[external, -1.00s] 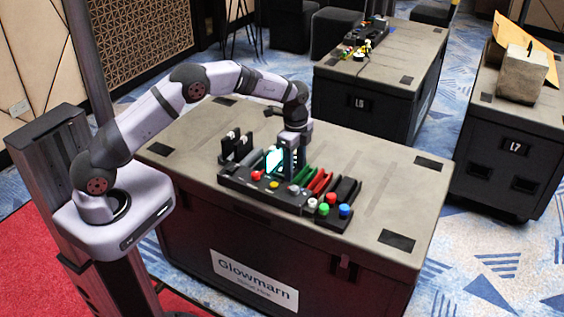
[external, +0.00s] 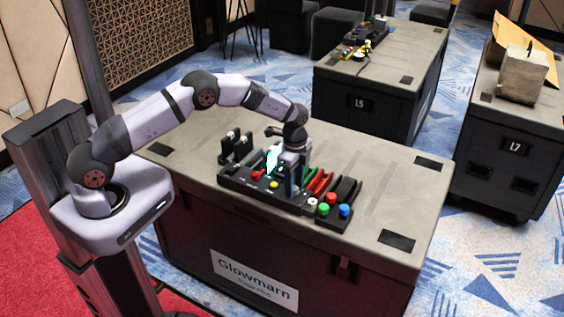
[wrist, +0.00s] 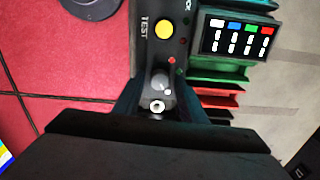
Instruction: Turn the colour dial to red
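The colour dial (wrist: 161,80) is a small dark knob on the black control panel (wrist: 147,60). A red dot (wrist: 172,60) lies just above it and a pale dot (wrist: 168,92) just below it in the wrist view. My gripper (wrist: 157,95) points down at the panel, its dark fingers spread either side of the dial area with a visible gap, so it looks open. In the external view my gripper (external: 291,190) is low over the panel's front, hiding the dial. Contact with the dial cannot be told.
A yellow TEST button (wrist: 164,29) and a small screen (wrist: 238,37) are close by. The external view shows a red button (external: 257,175), coloured buttons at right (external: 345,211), and red and green slots (external: 320,181). The case top (external: 385,180) is clear at right.

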